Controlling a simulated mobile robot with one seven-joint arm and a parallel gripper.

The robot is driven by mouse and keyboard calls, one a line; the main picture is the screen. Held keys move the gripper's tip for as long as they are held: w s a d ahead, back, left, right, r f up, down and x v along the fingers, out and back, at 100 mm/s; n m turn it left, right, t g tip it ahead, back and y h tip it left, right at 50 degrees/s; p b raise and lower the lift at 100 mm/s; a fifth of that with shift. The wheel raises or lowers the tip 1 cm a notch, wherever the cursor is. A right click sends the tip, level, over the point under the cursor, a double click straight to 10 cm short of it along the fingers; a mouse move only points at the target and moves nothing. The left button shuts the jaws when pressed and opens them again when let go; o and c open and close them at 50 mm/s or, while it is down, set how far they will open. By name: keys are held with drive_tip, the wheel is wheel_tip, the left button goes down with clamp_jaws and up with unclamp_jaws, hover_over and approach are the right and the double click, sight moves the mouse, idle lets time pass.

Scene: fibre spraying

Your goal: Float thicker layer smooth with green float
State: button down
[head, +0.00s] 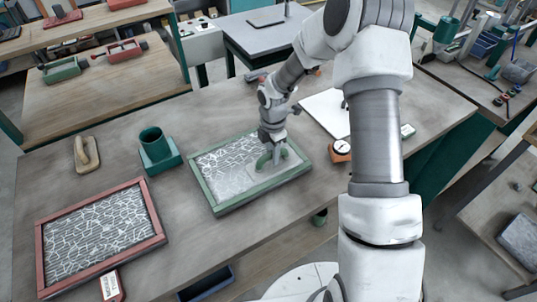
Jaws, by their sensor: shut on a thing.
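A green-framed tray (207,197) lies on the workbench in the middle of the head view. Its left part shows a cracked white pattern on grey, and the part near the float looks plainer and greyer. My gripper (272,150) points down over the right half of this tray. It is shut on the green handle of the green float (270,160). The float's flat plate appears to rest on the layer, but the arm hides part of it. A red-framed tray (158,238) with a similar cracked pattern lies at the front left.
A wooden-handled float (87,155) and a green cup on a block (157,150) stand behind the trays. A round dial gauge (341,150) and a white sheet (322,112) lie to the right. A red-and-white tag (111,286) lies by the red frame.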

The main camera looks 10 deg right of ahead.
wheel_tip(320, 180, up, 7)
drive_tip(key=p, duration=0.5)
drive_tip(key=shift+r, duration=0.1)
drive_tip(key=shift+a, duration=0.1)
idle(0.3)
